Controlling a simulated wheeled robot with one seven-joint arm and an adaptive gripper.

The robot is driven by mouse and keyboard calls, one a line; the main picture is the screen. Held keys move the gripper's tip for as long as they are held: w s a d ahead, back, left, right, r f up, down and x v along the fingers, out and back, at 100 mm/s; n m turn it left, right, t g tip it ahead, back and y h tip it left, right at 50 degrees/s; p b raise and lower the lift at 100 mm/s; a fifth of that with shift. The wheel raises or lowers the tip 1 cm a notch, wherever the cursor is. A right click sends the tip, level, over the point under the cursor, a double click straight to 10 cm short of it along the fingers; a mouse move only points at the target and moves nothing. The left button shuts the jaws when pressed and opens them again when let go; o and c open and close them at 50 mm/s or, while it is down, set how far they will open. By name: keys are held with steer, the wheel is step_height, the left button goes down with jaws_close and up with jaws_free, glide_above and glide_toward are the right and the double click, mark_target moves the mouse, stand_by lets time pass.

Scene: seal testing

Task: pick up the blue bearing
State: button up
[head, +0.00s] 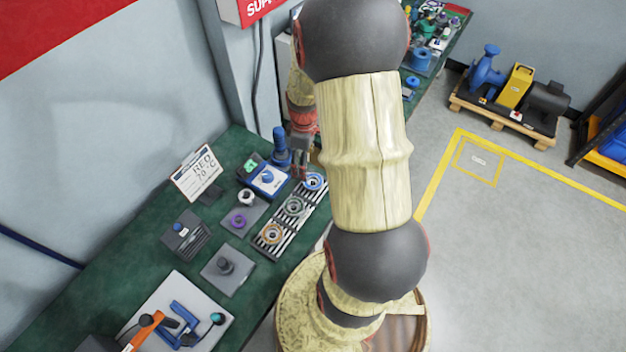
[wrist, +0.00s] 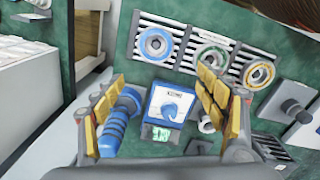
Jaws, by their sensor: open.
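The blue bearing (wrist: 154,45) is a ring with a blue outer band and a grey centre. It lies on a slotted dark rack in the wrist view, at the end of a row of three bearings. In the head view the blue bearing (head: 314,181) is at the rack's far end. My gripper (wrist: 163,92) is open, with yellow-padded fingers spread wide and nothing between them that I can see held. In the head view my gripper (head: 300,165) hangs over the bench just beside the blue bearing, apart from it as far as I can tell.
A grey-green bearing (wrist: 209,61) and an orange-brown bearing (wrist: 258,72) share the rack. A blue-and-white dial box (wrist: 171,104) and a blue cylindrical tool (wrist: 122,121) stand close to my fingers. A sign (head: 197,173) stands on the green bench.

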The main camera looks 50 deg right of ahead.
glide_above(314, 182)
steer(key=f, duration=0.4)
steer(key=shift+w+a+f, duration=0.25)
steer(key=shift+a+f, duration=0.05)
steer(key=shift+f, duration=0.05)
steer(key=f, duration=0.3)
steer(key=f+b, duration=0.1)
steer(key=f, duration=0.2)
steer(key=shift+s+d+b, duration=0.2)
steer(key=shift+b, duration=0.1)
steer(key=shift+r, duration=0.1)
steer(key=shift+c, duration=0.4)
steer(key=c, duration=1.4)
